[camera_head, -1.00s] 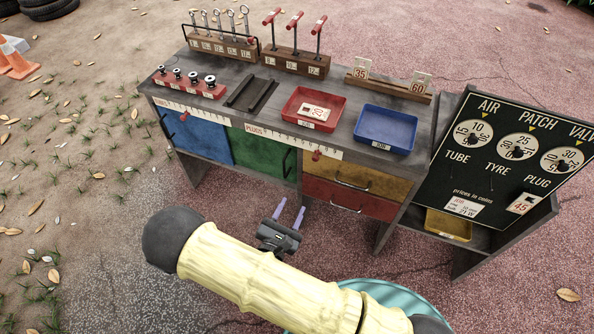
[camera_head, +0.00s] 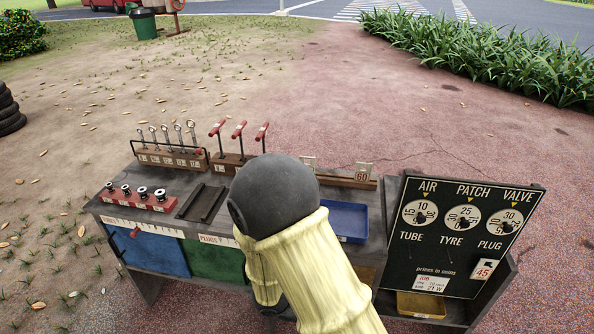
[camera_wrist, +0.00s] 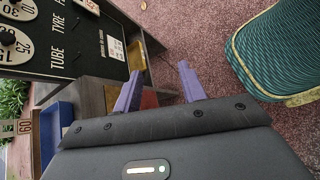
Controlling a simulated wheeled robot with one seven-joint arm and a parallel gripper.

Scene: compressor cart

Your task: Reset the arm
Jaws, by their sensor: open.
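In the wrist view my gripper (camera_wrist: 158,85) has its two purple fingers spread apart with nothing between them. Beyond the fingers are the cart's side and the pinkish ground. In the head view my pale yellow arm with its dark round joint rises in front of the cart (camera_head: 160,217) and covers its middle. The fingers are hidden behind the arm in that view.
A black price board (camera_head: 458,235) stands at the right. A green-striped seat (camera_wrist: 285,55) is close by in the wrist view.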

